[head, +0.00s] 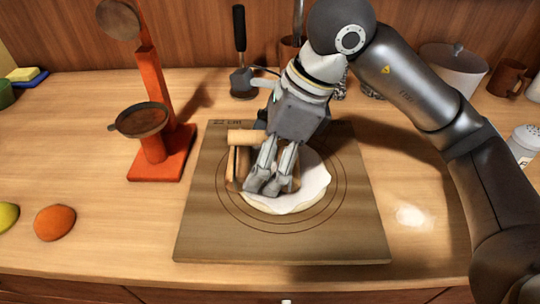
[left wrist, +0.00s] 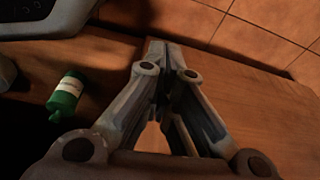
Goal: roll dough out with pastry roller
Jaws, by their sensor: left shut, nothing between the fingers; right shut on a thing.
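My right gripper (head: 265,186) reaches down from the upper right in the head view. It is shut on the pastry roller (head: 243,138), whose wooden cylinder and dark frame show left of the fingers. The fingers hide part of the roller. The pale, flat, roughly round dough (head: 312,184) lies under and right of the gripper on a wooden board (head: 210,235) with printed circles. I cannot tell whether the roller touches the dough. My left gripper (left wrist: 164,52) shows only in the left wrist view, shut and empty.
An orange-red stand (head: 158,165) with a round cup is left of the board. An orange (head: 55,222) lies at the left. A white pot (head: 455,70) and a shaker (head: 524,142) are at the right. A green bottle (left wrist: 66,95) shows in the left wrist view.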

